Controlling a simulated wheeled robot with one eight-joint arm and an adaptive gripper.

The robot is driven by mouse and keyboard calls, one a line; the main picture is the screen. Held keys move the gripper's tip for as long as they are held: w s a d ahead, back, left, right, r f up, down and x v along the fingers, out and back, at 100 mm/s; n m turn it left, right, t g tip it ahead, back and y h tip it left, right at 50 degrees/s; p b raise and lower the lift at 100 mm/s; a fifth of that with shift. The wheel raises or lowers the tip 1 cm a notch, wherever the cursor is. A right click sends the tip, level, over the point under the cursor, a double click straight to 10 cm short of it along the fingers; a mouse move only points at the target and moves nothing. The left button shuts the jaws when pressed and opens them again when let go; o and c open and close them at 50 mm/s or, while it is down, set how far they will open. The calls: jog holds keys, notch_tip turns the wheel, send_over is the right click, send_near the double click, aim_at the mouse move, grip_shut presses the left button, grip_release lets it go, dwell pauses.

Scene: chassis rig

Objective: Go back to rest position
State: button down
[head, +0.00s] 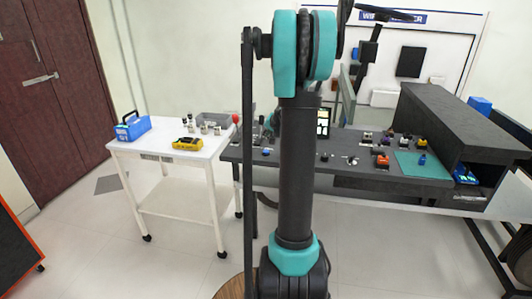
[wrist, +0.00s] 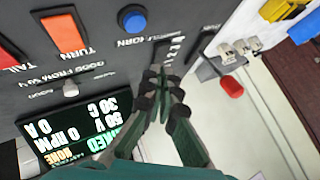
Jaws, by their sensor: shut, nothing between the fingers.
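My gripper (wrist: 160,76) shows in the wrist view with its dark fingertips together and nothing between them. It is in front of a grey control panel (wrist: 105,60); I cannot tell whether the tips touch it. The panel has an orange TURN switch (wrist: 65,31), a blue HORN button (wrist: 132,18) and a lit display (wrist: 75,135) with green and white text. In the head view my arm rises through the middle of the picture. I cannot make out my gripper clearly there.
A white cart (head: 160,135) at left carries a blue crate (head: 132,127) and a yellow device (head: 186,143). A dark workbench (head: 340,165) with several small parts and a teal mat (head: 420,165) stands behind my arm. Open floor (head: 150,262) lies at front left.

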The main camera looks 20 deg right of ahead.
jog(key=shift+a, duration=0.1)
dwell(0.5)
jog(key=s+a+n+g, duration=0.1)
jog(key=s+a+n, duration=0.1)
jog(key=s+a, duration=0.75)
jog(key=s+a+f+n+g, duration=0.1)
jog(key=s+a+f+n, duration=0.1)
jog(key=s, duration=0.7)
jog(key=s+a+f+n+g, duration=0.1)
jog(key=s+a+f, duration=0.3)
jog(key=s, duration=0.5)
jog(key=s+a+f+n+g, duration=0.2)
jog(key=s+a, duration=0.3)
jog(key=s, duration=0.4)
jog(key=shift+s+a+f+n, duration=0.15)
jog(key=shift+s+f+n, duration=0.2)
jog(key=shift+f+n, duration=0.45)
